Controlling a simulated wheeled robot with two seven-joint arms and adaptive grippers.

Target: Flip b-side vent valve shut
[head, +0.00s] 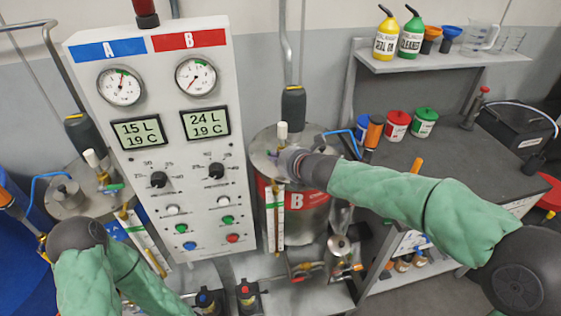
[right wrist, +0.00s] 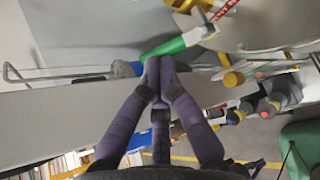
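The B tank (head: 305,205), with a red band and a white B, stands right of the panel. My right gripper (head: 283,160) is over its lid, beside the upright white-capped fitting (head: 282,131). In the right wrist view, the purple fingers of my right gripper (right wrist: 157,68) come together at their tips, with no object visible between them. A green lever (right wrist: 178,43) lies just beyond the tips; touching or slightly apart I cannot tell. In the head view, my gripper and wrist cover that part of the lid. My left arm is folded at lower left, its gripper not visible.
The gauge panel (head: 170,135) stands close left of the B tank. The A tank (head: 75,200) is farther left, with a similar white-capped fitting (head: 91,159). A grey workbench (head: 470,165) with red (head: 397,126) and green (head: 424,122) cans is at right.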

